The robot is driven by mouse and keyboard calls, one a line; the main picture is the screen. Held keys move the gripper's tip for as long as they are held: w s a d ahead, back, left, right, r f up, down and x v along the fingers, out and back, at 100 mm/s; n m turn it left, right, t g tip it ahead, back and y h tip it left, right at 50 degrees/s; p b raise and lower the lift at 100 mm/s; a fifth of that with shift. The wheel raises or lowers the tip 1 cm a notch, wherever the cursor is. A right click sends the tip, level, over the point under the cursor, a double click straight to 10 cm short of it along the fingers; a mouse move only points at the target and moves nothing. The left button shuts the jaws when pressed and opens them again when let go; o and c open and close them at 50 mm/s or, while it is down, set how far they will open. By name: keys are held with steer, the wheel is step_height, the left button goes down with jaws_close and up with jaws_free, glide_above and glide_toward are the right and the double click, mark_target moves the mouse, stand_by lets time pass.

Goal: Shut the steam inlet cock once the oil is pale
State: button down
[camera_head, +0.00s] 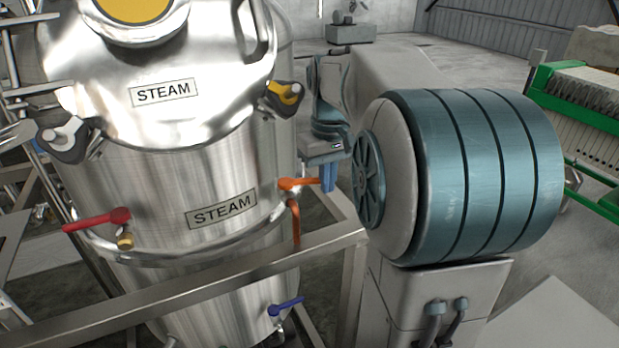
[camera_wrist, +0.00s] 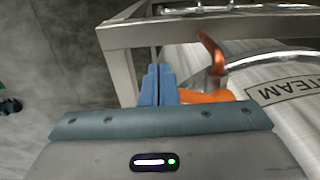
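A shiny steel tank (camera_head: 180,170) carries two STEAM labels. A cock with an orange lever (camera_head: 298,184) sits just right of the lower label; its lever points right, nearly level. The orange lever also shows in the wrist view (camera_wrist: 207,97). My gripper (camera_head: 329,180) is at the lever's free end, its blue fingers pointing down. In the wrist view the fingers (camera_wrist: 158,86) are together with only a thin line between them, left of the lever. They seem to touch or nearly touch it. A round, deep yellow window (camera_head: 135,10) shows at the tank's top, partly cut off.
A red-levered cock (camera_head: 98,221) is on the tank's left, and a blue-levered one (camera_head: 286,306) is low on the right. A steel frame rail (camera_head: 200,292) runs in front of the tank. A green-framed machine (camera_head: 580,120) stands at far right.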

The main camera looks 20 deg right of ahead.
steer(key=shift+w+p, duration=0.55)
steer(key=shift+w, duration=0.7)
steer(key=shift+s, duration=0.45)
steer(key=shift+r, duration=0.15)
steer(key=shift+r+p, duration=3.05)
steer(key=shift+r, duration=0.35)
steer(key=shift+f, duration=0.1)
